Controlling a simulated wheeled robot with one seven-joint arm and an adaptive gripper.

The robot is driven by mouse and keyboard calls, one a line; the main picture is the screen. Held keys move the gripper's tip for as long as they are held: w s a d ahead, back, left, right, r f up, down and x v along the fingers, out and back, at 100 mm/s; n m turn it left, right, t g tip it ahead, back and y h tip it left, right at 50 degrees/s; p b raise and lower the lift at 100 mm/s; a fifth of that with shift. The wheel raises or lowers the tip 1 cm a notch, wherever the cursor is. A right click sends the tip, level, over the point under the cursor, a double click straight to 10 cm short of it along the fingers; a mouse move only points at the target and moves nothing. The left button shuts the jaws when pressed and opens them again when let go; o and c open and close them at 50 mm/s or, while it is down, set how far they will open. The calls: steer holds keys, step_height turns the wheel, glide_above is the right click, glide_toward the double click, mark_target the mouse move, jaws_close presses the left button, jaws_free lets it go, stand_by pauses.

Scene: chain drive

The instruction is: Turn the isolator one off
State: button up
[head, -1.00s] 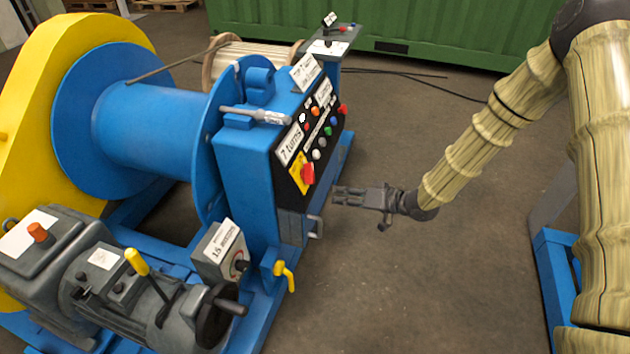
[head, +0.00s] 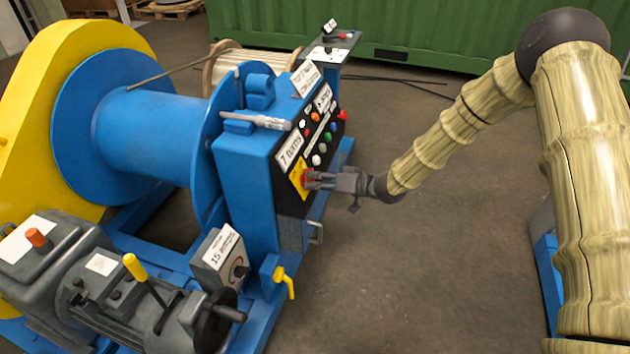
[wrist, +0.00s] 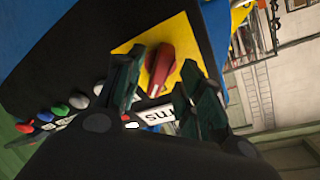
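The isolator is a red rotary knob (wrist: 160,68) on a yellow plate (wrist: 185,38), low on the black front panel of the blue machine. In the head view the yellow plate (head: 297,179) shows to the left of my gripper, and the fingers cover much of the knob. My gripper (head: 312,179) is at the panel, level with the knob. In the wrist view my gripper (wrist: 158,88) is open, with its two dark fingers on either side of the knob's near end. I cannot tell whether they touch it.
Several coloured buttons (head: 328,137) sit on the panel just above the knob. A metal handle (head: 316,233) and a yellow lever (head: 286,281) stick out below. A blue winch drum (head: 145,135) is at the left. The floor (head: 430,260) right of the machine is clear.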

steer(key=shift+x, duration=0.75)
jaws_close()
